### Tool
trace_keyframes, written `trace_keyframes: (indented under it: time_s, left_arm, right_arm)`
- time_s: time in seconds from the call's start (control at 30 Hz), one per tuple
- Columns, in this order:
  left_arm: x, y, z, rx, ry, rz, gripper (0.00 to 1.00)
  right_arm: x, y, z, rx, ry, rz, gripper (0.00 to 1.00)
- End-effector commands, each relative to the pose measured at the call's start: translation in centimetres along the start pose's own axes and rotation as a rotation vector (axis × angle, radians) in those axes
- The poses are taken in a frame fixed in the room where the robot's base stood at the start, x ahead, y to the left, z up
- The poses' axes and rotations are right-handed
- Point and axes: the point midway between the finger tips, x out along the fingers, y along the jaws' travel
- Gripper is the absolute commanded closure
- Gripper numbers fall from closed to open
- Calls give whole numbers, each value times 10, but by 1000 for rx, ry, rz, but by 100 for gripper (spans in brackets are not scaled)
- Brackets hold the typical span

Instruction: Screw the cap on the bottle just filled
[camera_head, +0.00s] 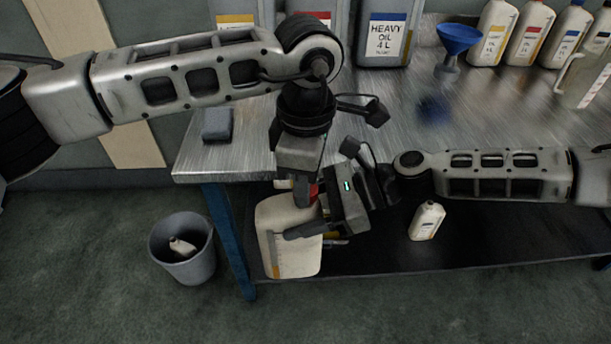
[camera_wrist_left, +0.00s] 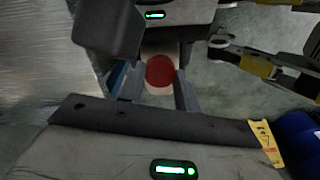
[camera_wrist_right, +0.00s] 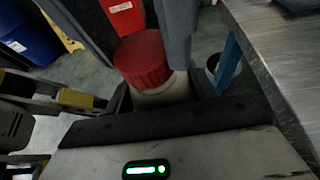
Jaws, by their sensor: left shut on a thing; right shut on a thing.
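A cream bottle (camera_head: 291,243) hangs upright in front of the table's front edge, and its neck and shoulder also show in the right wrist view (camera_wrist_right: 162,92). My right gripper (camera_head: 318,232) is shut around the bottle's body. The red cap (camera_wrist_right: 142,60) sits at the top of the bottle's neck; it also shows in the left wrist view (camera_wrist_left: 160,71). My left gripper (camera_head: 299,190) points down from above and is shut on the red cap. Its fingers stand on both sides of the cap. Whether the cap's threads are engaged cannot be told.
A metal table (camera_head: 400,115) carries a blue funnel (camera_head: 459,40), a heavy oil can (camera_head: 386,35), several capped bottles at the back right and a dark sponge-like block (camera_head: 217,124). A grey bin (camera_head: 183,250) stands on the floor. A small bottle (camera_head: 427,220) stands on the lower shelf.

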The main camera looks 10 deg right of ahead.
Motion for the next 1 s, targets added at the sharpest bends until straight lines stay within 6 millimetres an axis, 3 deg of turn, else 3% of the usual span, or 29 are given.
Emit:
trace_keyframes:
  time_s: [0.2,0.5,0.53,0.6,1.0]
  left_arm:
    - [0,0,0,248,1,0,95]
    - [0,0,0,264,1,1,95]
    - [0,0,0,263,1,1,62]
    - [0,0,0,263,1,1,46]
    - [-8,1,0,262,1,3,46]
  right_arm:
    - [0,0,1,-2,-2,2,100]
    - [0,0,1,-2,-2,2,100]
    - [0,0,1,-2,-2,2,100]
    - [0,0,1,-1,-2,2,100]
    - [0,0,1,-1,-2,1,100]
